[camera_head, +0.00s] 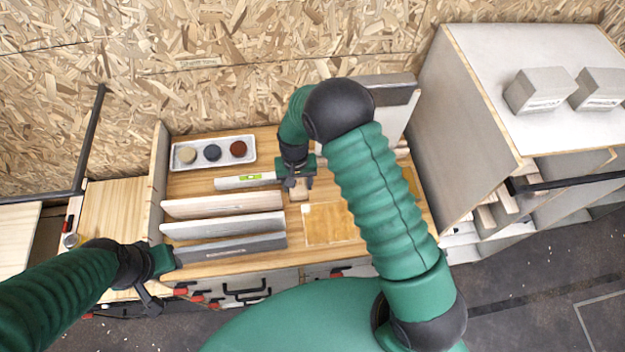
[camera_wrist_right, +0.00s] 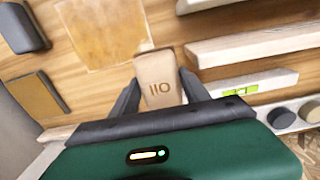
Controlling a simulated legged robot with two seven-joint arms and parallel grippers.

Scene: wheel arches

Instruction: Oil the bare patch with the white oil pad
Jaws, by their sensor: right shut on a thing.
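The oil pad (camera_head: 299,194) is a small pale beige block. In the right wrist view the pad (camera_wrist_right: 158,80) stands between my fingers and carries dark lettering that appears upside down. My right gripper (camera_head: 297,184) is shut on it, just above or on the wooden bench top. The patch (camera_head: 330,222) is a paler, yellowish rectangle in the bench top, right of and nearer than the pad; my right arm hides part of its surroundings. The patch (camera_wrist_right: 103,30) lies beyond the pad in the wrist view. My left gripper (camera_head: 155,282) is at the bench's front left; its finger gap is unclear.
Several long boards (camera_head: 222,225) stand left of the patch. A spirit level (camera_head: 250,180) lies behind them, and a white tray (camera_head: 214,141) holds three round pots. A dark block (camera_wrist_right: 22,28) and a tan-faced block (camera_wrist_right: 33,97) lie nearby. A grey shelf unit (camera_head: 455,110) stands right.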

